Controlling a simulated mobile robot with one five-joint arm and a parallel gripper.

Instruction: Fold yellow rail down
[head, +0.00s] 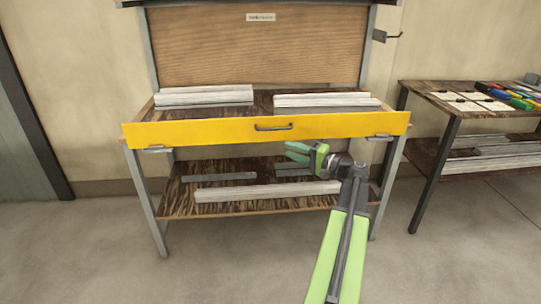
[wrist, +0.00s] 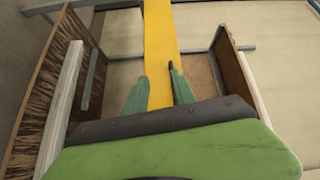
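The yellow rail (head: 200,131) stands upright along the front edge of the workbench, spanning its full width. A dark bar handle (head: 273,127) sits at its middle. My gripper (head: 297,151) is just below the rail in the head view, right of the handle, with its green fingers pointing left. In the wrist view my gripper (wrist: 158,90) has its fingers apart, with the yellow rail (wrist: 160,30) showing between and beyond them. A small dark piece by the right fingertip may be the handle. Nothing is visibly gripped.
White profiles (head: 204,96) lie on the bench top behind the rail. The lower shelf (head: 240,205) holds more profiles, close to my arm. A side table (head: 440,100) with tools and cards stands at right. The floor (head: 110,260) in front is clear.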

